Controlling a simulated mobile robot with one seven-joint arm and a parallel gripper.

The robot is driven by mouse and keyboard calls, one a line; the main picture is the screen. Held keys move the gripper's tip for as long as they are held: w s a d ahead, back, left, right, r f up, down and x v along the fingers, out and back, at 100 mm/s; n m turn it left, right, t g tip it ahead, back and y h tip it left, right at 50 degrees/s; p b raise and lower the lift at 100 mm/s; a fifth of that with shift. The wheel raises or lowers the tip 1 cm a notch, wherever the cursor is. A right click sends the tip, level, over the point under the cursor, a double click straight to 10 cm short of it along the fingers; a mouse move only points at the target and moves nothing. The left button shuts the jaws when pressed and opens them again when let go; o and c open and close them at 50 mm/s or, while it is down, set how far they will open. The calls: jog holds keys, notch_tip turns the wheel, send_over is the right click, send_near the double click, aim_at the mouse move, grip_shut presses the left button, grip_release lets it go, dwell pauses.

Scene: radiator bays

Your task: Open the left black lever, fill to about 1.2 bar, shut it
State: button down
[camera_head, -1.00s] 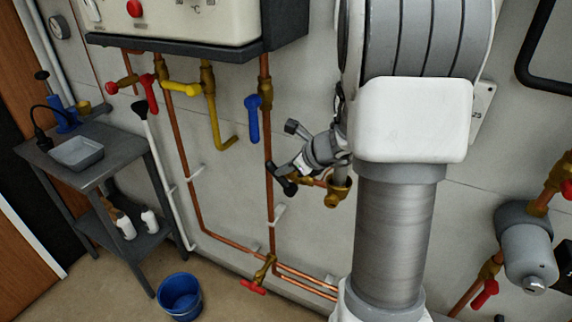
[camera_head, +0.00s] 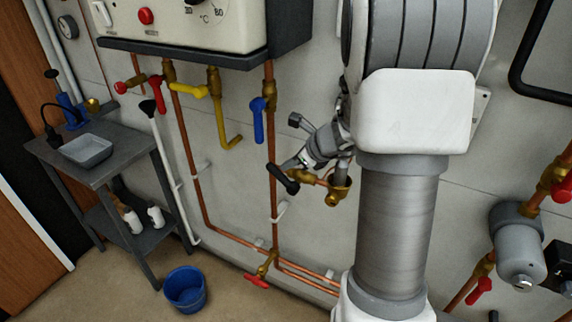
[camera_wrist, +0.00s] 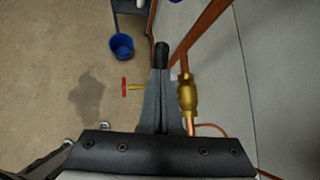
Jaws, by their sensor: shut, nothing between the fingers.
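The black lever (camera_head: 283,180) sits on a brass valve (camera_head: 301,176) low on the wall, left of my arm. It slants down to the right in the head view, and I cannot tell whether its valve is open. My gripper (camera_head: 293,164) is shut and empty, its fingertips right by the lever; contact is unclear. In the wrist view the shut fingers (camera_wrist: 158,75) point at the lever's black end (camera_wrist: 161,54), with the brass valve body (camera_wrist: 187,96) just right of them. A round gauge (camera_head: 68,27) is on the wall at upper left; its reading is too small to tell.
The boiler (camera_head: 185,25) hangs above, with a blue lever (camera_head: 258,120) and a yellow lever (camera_head: 190,91) below it. Copper pipes run down the wall. A grey table (camera_head: 112,150) and a blue bucket (camera_head: 185,290) stand left. My arm hides the wall behind it.

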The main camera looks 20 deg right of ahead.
jog(key=p+v, duration=0.1)
jog(key=v, duration=0.9)
jog(key=shift+a+r, duration=0.2)
jog(key=shift+r, duration=0.2)
jog(key=shift+w, duration=0.15)
dwell(0.8)
